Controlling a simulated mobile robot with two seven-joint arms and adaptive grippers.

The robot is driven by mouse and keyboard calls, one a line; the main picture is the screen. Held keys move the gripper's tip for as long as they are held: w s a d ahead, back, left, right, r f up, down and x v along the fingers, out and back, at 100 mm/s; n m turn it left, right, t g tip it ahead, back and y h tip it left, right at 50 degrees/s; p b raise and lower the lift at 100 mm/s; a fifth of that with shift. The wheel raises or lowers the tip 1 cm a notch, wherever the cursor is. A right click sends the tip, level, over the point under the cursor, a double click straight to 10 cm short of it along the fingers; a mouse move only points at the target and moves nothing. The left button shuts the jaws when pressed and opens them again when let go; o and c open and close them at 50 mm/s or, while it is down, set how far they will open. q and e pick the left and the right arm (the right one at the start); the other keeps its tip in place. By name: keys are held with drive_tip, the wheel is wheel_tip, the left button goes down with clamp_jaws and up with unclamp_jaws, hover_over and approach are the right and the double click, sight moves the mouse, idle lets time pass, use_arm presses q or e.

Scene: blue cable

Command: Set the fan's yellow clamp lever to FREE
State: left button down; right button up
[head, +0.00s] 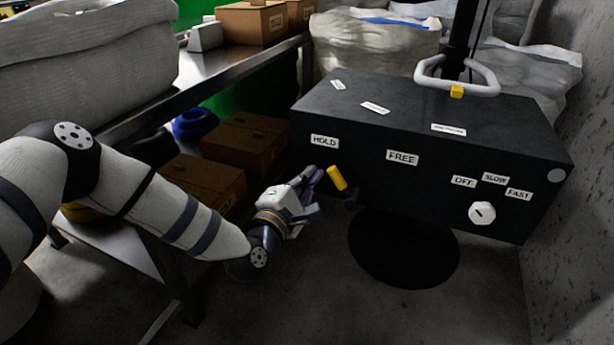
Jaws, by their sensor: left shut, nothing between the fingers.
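The fan's black box-shaped housing (455,187) stands on a black round base. The yellow clamp lever (337,178) is at the lower left of its front face, tilted up to the left, below the HOLD label (324,141). The FREE label (402,158) is to the right of the lever, higher up. My left gripper (309,178) is shut and empty, just left of the lever; I cannot tell whether it touches it. My right gripper is not in view.
A white knob (482,213) with OFF, SLOW and FAST labels is at the right of the front face. A metal bench (240,62) and cardboard boxes (205,182) are at left. A concrete wall (572,255) closes the right side. Floor in front is clear.

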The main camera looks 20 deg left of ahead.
use_arm(q)
drive_tip(key=shift+r, duration=0.15)
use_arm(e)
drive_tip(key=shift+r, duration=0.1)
use_arm(q)
drive_tip(key=shift+d+r+m+p, duration=0.2)
drive_tip(key=shift+d+m+p, duration=0.05)
drive_tip(key=shift+m+p, duration=0.15)
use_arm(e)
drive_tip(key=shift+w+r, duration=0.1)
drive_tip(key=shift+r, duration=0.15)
use_arm(q)
drive_tip(key=shift+d+r, duration=0.15)
drive_tip(key=shift+r, duration=0.05)
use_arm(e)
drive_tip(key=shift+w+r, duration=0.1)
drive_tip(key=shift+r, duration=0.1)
use_arm(q)
drive_tip(key=d+r+m+p, duration=0.3)
drive_tip(key=d+m+p, duration=0.5)
drive_tip(key=d+m, duration=0.3)
drive_tip(key=shift+s+m+g, duration=0.25)
drive_tip(key=shift+m+g, duration=0.05)
drive_tip(key=shift+m, duration=0.3)
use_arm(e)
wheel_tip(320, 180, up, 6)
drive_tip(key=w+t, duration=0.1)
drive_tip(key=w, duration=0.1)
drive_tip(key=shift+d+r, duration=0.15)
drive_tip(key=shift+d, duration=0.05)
